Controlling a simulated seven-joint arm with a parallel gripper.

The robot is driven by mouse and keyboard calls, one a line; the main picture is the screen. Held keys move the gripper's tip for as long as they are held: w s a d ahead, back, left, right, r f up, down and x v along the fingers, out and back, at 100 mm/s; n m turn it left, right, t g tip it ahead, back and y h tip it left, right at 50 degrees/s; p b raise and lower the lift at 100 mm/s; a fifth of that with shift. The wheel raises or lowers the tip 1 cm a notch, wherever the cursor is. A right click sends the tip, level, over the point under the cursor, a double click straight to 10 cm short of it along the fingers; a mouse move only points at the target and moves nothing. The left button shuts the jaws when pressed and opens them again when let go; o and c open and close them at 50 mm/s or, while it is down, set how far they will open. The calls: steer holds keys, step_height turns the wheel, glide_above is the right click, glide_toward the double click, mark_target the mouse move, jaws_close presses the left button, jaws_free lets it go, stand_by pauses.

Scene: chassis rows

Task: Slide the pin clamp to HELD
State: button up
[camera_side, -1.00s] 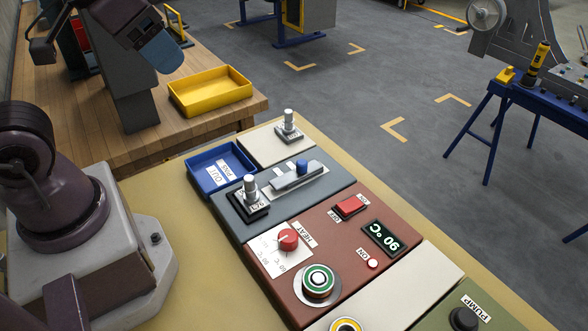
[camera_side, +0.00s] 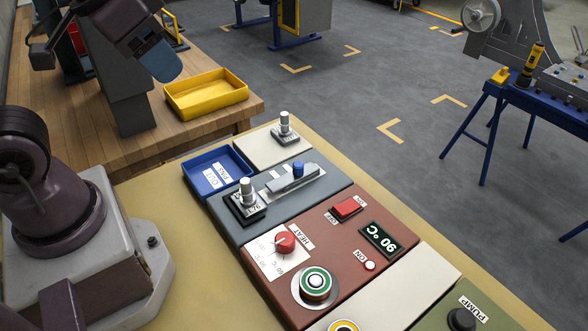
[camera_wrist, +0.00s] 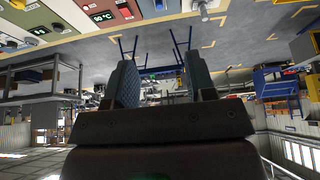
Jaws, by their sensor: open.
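A grey slide bar with a blue knob (camera_side: 298,169), which looks like the pin clamp, lies on the blue-grey plate (camera_side: 322,188) in the side view. Its end markings are too small to read. A metal pin (camera_side: 246,190) stands in a dark labelled block at the plate's left end. Another pin (camera_side: 284,121) stands in a grey block on the cream plate behind. My gripper (camera_wrist: 160,68) shows in the wrist view, its two padded fingers apart with nothing between them. It is away from the clamp, whose slide I cannot make out in the wrist view.
A blue tray (camera_side: 241,157) sits left of the plates. The red-brown panel (camera_side: 329,240) in front carries a red knob, a rocker switch, a green-ringed button and a 90 °C display (camera_side: 382,239). A yellow tray (camera_side: 239,96) is on the wooden bench behind.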

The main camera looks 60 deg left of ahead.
steer(key=w+f+g, duration=0.4)
steer(key=w+f, duration=0.2)
steer(key=w, duration=0.3)
steer(key=m+g, duration=0.1)
steer(key=m, duration=0.2)
glide_toward(298, 164)
step_height(298, 164, down, 10)
steer(key=shift+w+r, duration=0.15)
